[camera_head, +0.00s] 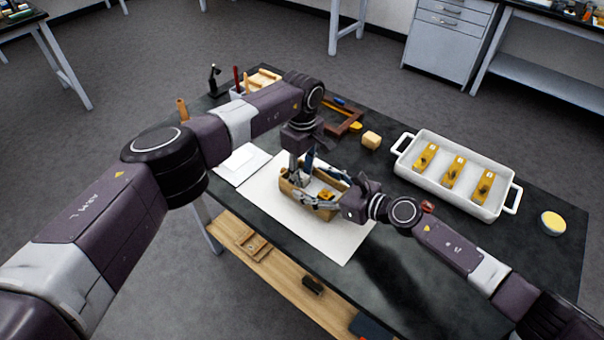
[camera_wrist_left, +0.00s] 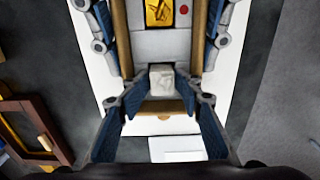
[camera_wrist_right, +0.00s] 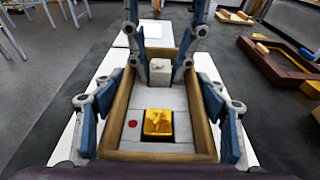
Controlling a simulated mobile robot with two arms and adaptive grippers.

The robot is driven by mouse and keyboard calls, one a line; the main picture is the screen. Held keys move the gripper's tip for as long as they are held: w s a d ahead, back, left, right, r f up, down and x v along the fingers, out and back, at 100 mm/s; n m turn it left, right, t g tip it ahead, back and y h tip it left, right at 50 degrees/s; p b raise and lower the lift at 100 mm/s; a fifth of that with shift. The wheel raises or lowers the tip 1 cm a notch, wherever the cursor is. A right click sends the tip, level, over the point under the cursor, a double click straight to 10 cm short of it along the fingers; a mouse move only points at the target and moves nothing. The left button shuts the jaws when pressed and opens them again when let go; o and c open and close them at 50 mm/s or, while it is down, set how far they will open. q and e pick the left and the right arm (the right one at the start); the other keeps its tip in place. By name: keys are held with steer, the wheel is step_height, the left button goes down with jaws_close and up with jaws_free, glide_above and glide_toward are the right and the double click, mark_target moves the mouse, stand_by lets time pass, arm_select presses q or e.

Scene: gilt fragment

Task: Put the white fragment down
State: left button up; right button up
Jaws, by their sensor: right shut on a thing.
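A wooden-walled box (camera_head: 325,213) with a grey inside lies on a white sheet (camera_head: 345,237). The small white fragment (camera_wrist_right: 160,70) sits at the box's far end in the right wrist view; it also shows in the left wrist view (camera_wrist_left: 162,78). My left gripper (camera_wrist_left: 162,94) is over that end, its fingers on both sides of the white fragment with a small gap visible. My right gripper (camera_wrist_right: 155,118) is shut on the box, a finger outside each long wall. A gold piece (camera_wrist_right: 158,122) lies in a dark square recess beside a red dot (camera_wrist_right: 132,124).
A white two-handled tray (camera_head: 408,183) with several gold plates stands on the right of the dark table. A white card (camera_head: 241,162) lies left.

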mark_target(302, 174)
arm_select(q)
steer(key=shift+s+a+f, duration=0.15)
steer(key=shift+a+f, duration=0.15)
steer(key=shift+f, duration=0.25)
arm_select(e)
steer(key=shift+a+r, duration=0.15)
steer(key=shift+a, duration=0.05)
arm_select(q)
step_height(302, 174, up, 14)
steer(key=shift+d+f, duration=0.2)
arm_select(e)
steer(key=shift+w+d, duration=0.1)
steer(key=shift+d, duration=0.05)
steer(key=o, duration=1.3)
steer(key=shift+f, duration=0.2)
steer(key=shift+o, duration=0.2)
